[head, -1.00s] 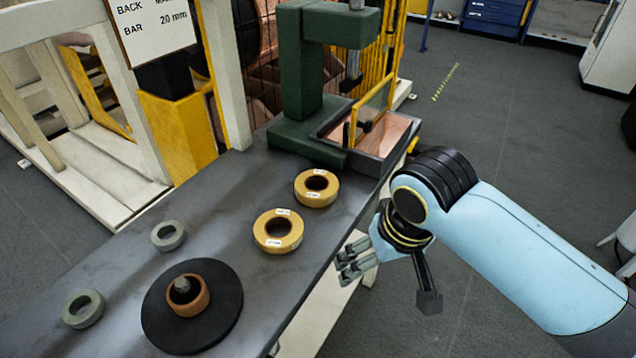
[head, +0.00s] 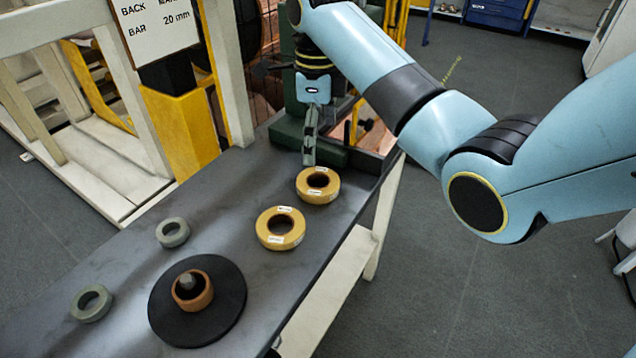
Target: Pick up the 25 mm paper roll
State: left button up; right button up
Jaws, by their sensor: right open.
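Two tan paper rolls with white labels lie flat on the dark bench. The nearer roll (head: 264,237) looks slightly larger, and the farther roll (head: 308,193) lies behind it to the right. The labels are too small to read, so I cannot tell which is the 25 mm one. My right gripper (head: 309,160) points down just behind the farther roll, apart from it and empty. It is open, though seen side-on. My left gripper is not in view.
Two grey-green rings (head: 172,232) (head: 91,303) and a black disc (head: 228,318) with a copper-coloured ring (head: 192,304) around a peg occupy the bench's left and front. A green press (head: 284,130) stands at the back, partly hidden by my arm. A yellow post (head: 182,130) rises behind the bench.

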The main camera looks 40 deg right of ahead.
aim_at(318, 177)
jog(key=f, duration=1)
jog(key=shift+s, duration=0.2)
jog(key=shift+r, duration=0.1)
jog(key=shift+c, duration=0.4)
jog(key=c, duration=1.1)
